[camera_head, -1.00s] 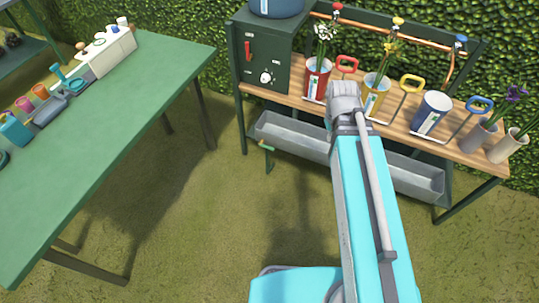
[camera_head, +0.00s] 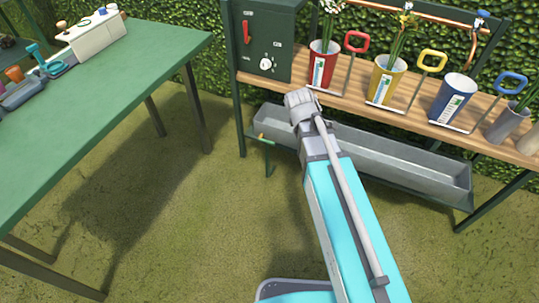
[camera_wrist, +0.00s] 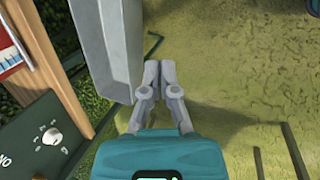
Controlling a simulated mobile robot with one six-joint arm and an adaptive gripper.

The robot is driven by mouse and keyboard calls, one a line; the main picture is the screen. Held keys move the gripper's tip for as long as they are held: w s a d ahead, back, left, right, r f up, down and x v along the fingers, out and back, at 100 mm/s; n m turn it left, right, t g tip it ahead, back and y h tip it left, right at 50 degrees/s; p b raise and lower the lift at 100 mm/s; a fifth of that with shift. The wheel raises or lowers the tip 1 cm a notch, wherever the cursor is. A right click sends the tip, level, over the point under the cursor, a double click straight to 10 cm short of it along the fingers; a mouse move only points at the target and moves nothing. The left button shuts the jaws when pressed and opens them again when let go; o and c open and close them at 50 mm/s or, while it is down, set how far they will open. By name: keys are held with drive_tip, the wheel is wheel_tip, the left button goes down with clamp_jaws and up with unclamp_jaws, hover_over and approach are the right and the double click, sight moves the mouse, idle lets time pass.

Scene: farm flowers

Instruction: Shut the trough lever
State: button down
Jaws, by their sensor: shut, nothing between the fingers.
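The long grey metal trough (camera_head: 400,166) hangs under the wooden shelf of the plant rack. In the wrist view, the trough (camera_wrist: 104,45) runs down the upper left. My gripper (camera_wrist: 160,64) is shut and empty, with its fingertips close beside the trough's wall. I cannot tell whether they touch it. A thin green bar (camera_wrist: 154,45) shows past the fingertips; I cannot tell whether it is the lever.
A dark green control box (camera_head: 268,45) with a red switch and white knob stands above the trough. Red (camera_head: 323,65), yellow (camera_head: 385,82) and blue (camera_head: 452,98) pots stand on the shelf. A green table (camera_head: 95,110) is at left. Grass between is clear.

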drive_tip(key=w+a+f+n+t+b, duration=0.2)
drive_tip(key=w+a+f+n+b, duration=0.2)
drive_tip(key=a+f+n+b, duration=0.4)
drive_tip(key=w+a+f+n+t+b, duration=0.2)
drive_tip(key=w+a+f+n+b, duration=0.2)
drive_tip(key=a+f+n+b, duration=0.4)
drive_tip(key=shift+a+f+n+b, duration=0.25)
drive_tip(key=shift+f+n+b, duration=0.25)
drive_tip(key=shift+f+b, duration=2.75)
drive_tip(key=shift+s+r+b, duration=0.1)
drive_tip(key=shift+r+b, duration=0.3)
drive_tip(key=shift+r, duration=0.05)
drive_tip(key=shift+f, duration=0.1)
drive_tip(key=b+x, duration=0.8)
drive_tip(key=x, duration=0.2)
drive_tip(key=shift+w+d+r+p, duration=0.1)
drive_tip(key=shift+w+r+p, duration=0.05)
drive_tip(key=shift+r+p, duration=0.6)
drive_tip(key=shift+w+d+r+p, duration=0.1)
drive_tip(key=shift+w+r+p, duration=0.05)
drive_tip(key=shift+r+p, duration=0.55)
drive_tip(key=shift+w+d+r+p, duration=0.1)
drive_tip(key=shift+w+r+p, duration=0.1)
drive_tip(key=shift+r+p, duration=0.5)
